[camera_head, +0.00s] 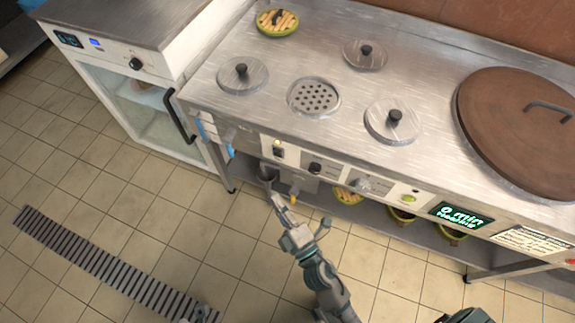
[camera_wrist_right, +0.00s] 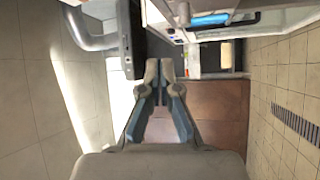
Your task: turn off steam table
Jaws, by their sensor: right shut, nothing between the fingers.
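The steel steam table (camera_head: 310,55) runs across the head view, with its control panel on the front edge. The panel carries a small switch (camera_head: 278,151), a black knob (camera_head: 315,168), a grey knob (camera_head: 357,184), a green button (camera_head: 408,198) and a lit green display (camera_head: 461,215). My right gripper (camera_head: 272,186) is in front of and below the panel's left part. In the right wrist view its fingers (camera_wrist_right: 166,75) are shut and empty, beside a dark part with a silver bar.
Round lids (camera_head: 243,75), a perforated drain (camera_head: 314,96) and a large brown lid (camera_head: 520,130) sit on top. A white cabinet (camera_head: 150,75) stands at the left. Green bowls (camera_head: 401,216) sit on the lower shelf. The tiled floor in front is open, with a drain grate (camera_head: 95,265).

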